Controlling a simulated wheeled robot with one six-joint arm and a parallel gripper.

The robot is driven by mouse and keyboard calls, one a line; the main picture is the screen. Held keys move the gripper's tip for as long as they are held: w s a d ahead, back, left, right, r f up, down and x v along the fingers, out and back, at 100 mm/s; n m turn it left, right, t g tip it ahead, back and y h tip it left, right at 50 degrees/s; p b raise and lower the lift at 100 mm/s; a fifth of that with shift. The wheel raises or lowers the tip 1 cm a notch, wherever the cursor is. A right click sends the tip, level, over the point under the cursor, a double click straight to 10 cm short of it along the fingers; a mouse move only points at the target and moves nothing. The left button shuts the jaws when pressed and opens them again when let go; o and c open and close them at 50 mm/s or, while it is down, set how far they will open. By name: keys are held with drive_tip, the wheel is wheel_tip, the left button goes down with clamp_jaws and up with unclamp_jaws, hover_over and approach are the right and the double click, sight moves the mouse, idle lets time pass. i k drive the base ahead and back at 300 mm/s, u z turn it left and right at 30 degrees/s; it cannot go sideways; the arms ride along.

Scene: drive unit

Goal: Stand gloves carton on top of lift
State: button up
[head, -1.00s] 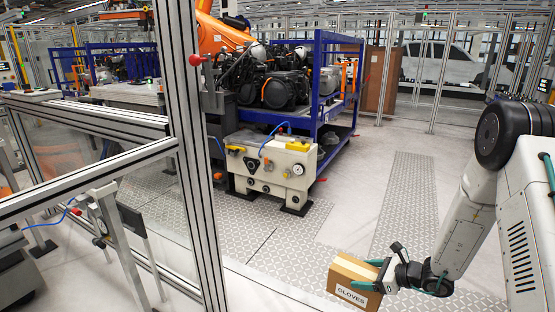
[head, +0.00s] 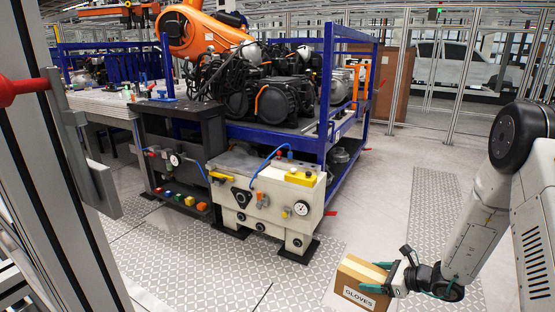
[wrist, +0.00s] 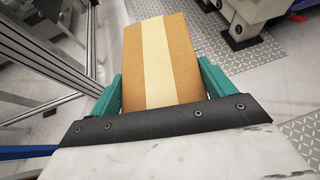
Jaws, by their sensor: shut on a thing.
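The gloves carton (head: 358,292) is a brown box with pale tape and a white GLOVES label, low at the right of the head view. My gripper (head: 385,278) is shut on it, with teal fingers on two opposite sides. In the wrist view the carton (wrist: 180,45) sits between both fingers, its taped face showing. The carton is held out over the floor, apart from other things. I cannot tell for sure which thing is the lift. A cream unit (head: 262,203) with a gauge, yellow parts and a blue hose stands on dark feet left of the carton.
A blue rack (head: 328,90) with dark engine parts stands behind the cream unit. A dark bench (head: 183,140) with coloured buttons is to its left. A metal fence post (head: 60,170) is close at the left. Floor around the carton (head: 395,205) is clear.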

sight(244, 161)
drive_tip(key=u, duration=0.2)
drive_tip(key=i, duration=1.95)
drive_tip(key=u, duration=0.6)
drive_tip(key=i, duration=2.1)
drive_tip(key=u, duration=0.2)
